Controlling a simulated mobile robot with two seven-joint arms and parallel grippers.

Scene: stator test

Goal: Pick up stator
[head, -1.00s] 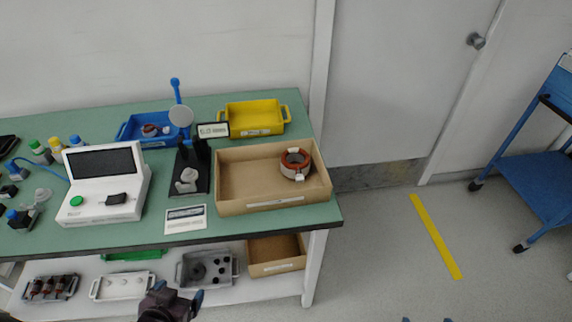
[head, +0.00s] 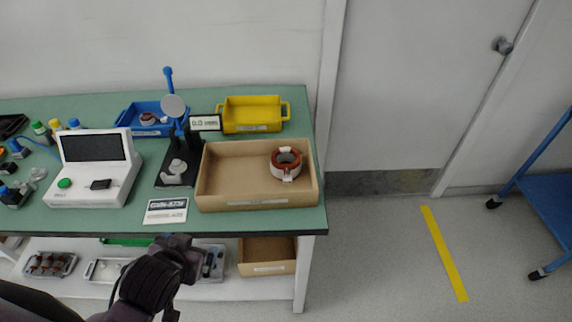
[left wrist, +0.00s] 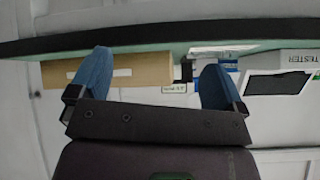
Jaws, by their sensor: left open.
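A stator (head: 286,163), a white ring with a copper-brown top, sits in the right part of an open cardboard box (head: 258,203) on the green table. My left gripper (head: 182,257) is in front of the table edge, low and left of the box, apart from the stator. In the left wrist view my left gripper (left wrist: 153,78) shows two blue fingers spread wide with nothing between them. The box (left wrist: 150,70) shows there beyond the fingers; the stator cannot be made out. My right gripper is not in view.
A white tester (head: 95,170) stands left, with a black stand (head: 188,165) beside the box. A blue bin (head: 135,112) holding a small reddish part and a yellow bin (head: 253,115) are behind. A lower shelf holds trays.

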